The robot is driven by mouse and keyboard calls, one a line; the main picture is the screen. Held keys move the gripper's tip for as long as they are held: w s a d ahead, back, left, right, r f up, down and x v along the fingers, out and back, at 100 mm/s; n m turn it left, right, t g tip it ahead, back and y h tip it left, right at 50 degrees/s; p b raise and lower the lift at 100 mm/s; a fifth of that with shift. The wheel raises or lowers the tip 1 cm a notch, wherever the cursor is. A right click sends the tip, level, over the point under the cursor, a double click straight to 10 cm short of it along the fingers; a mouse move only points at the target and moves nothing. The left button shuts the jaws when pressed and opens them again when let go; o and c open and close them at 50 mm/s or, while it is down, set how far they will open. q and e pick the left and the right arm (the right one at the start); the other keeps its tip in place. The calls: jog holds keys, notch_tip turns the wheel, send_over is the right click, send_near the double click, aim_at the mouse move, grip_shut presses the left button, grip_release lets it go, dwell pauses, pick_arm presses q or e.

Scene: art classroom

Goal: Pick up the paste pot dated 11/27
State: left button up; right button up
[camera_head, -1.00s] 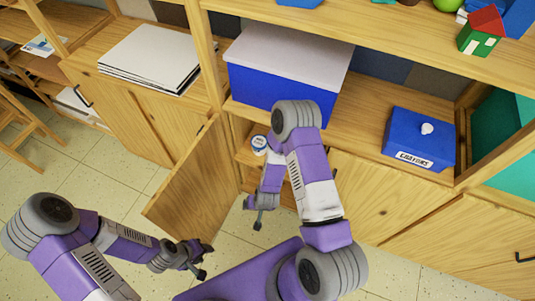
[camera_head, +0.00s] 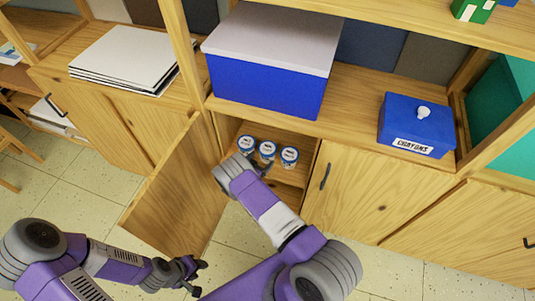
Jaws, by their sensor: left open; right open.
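My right gripper (camera_head: 262,166) is at the cupboard opening, just in front of the middle and right pots. It is mostly hidden by its own wrist, and no pot is visibly held. My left gripper (camera_head: 193,276) is open and empty, low in front of the open door.
The open cupboard door (camera_head: 175,195) stands out to the left of the opening. A closed door (camera_head: 355,190) is on the right. Above are a blue box with a grey lid (camera_head: 262,85) and a blue crayons box (camera_head: 415,125). White sheets (camera_head: 128,55) lie at left.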

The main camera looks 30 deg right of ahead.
aim_at(263, 158)
jog(key=b+x, duration=0.1)
jog(key=x, duration=0.3)
jog(key=shift+d, duration=0.15)
jog(key=shift+r, duration=0.1)
jog(key=c, duration=1.1)
